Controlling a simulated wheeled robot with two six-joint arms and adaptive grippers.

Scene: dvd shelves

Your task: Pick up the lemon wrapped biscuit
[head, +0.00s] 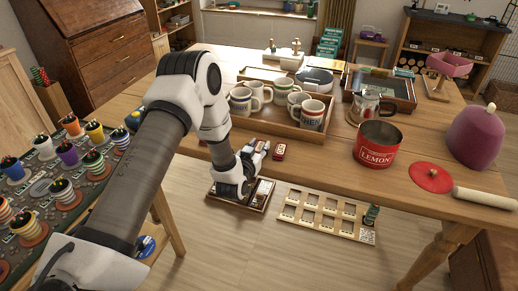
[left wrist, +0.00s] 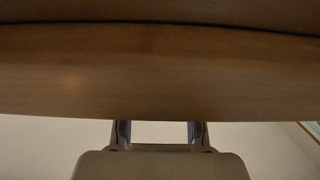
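I cannot make out a biscuit with a clear lemon wrapper. A red tin (head: 377,147) with "LEMON" lettering stands on the wooden table, right of centre in the head view. A small red item (head: 279,150) lies at the table's front edge; it is too small to identify. My left gripper (head: 260,150) is at that edge, just left of the small red item. In the left wrist view the fingers of my left gripper (left wrist: 159,133) are apart with nothing between them, facing the brown wooden table edge (left wrist: 160,75). My right gripper is out of view.
A wooden tray (head: 290,128) of mugs stands behind the gripper. A red lid (head: 430,177), rolling pin (head: 485,198) and purple cosy (head: 476,138) are at right. Below the edge are a dark tray (head: 226,199) and a slotted pale rack (head: 325,217).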

